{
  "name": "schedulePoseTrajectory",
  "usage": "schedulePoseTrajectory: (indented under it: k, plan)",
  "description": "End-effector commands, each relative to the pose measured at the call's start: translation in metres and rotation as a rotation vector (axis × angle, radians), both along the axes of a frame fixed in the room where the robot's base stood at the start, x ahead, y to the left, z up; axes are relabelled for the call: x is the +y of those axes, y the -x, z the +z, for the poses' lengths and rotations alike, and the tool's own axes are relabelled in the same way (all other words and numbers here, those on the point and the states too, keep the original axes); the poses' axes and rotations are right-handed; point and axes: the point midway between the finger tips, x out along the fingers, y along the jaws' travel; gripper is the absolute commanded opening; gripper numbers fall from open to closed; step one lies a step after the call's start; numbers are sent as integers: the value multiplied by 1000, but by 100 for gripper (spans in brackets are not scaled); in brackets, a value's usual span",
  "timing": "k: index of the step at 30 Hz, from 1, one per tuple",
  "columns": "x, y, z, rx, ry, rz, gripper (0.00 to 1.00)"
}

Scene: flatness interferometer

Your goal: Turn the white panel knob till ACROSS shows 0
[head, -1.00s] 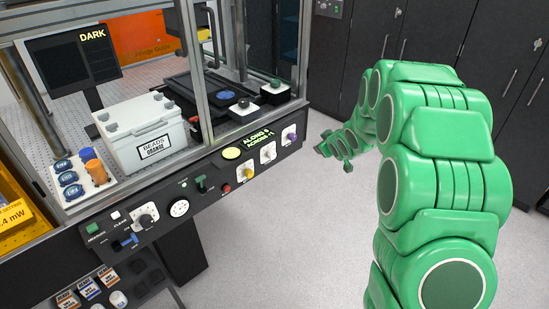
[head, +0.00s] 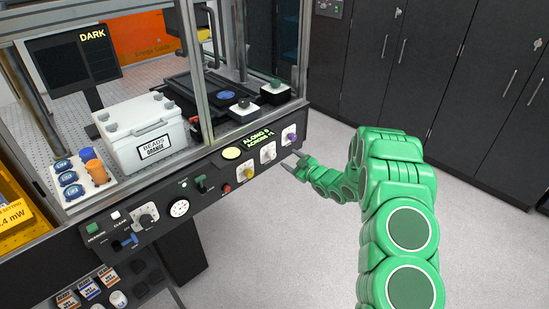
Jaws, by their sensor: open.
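The front panel (head: 215,172) carries a row of knobs at its right part. The white knob (head: 268,153) sits on a pale plate between the yellow knob (head: 247,173) and the purple knob (head: 291,136). The display (head: 257,139) above them shows ALONG and ACROSS in green; the digits are too small to read surely. My gripper (head: 289,160) is open and empty, just to the right of the white knob and below the purple one. It appears apart from the panel.
A white box (head: 140,135) stands on the bench behind. Dark cabinets (head: 440,80) line the back; the floor (head: 300,240) is clear.

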Motion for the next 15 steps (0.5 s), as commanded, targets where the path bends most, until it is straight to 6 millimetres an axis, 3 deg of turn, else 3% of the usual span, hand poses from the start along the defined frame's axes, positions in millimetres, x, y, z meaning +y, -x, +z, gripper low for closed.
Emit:
schedulePoseTrajectory:
  k: [6,15]
  plan:
    - [13,9,-18,-54,-64,58,63]
    - [25,5,-19,-74,-83,78,63]
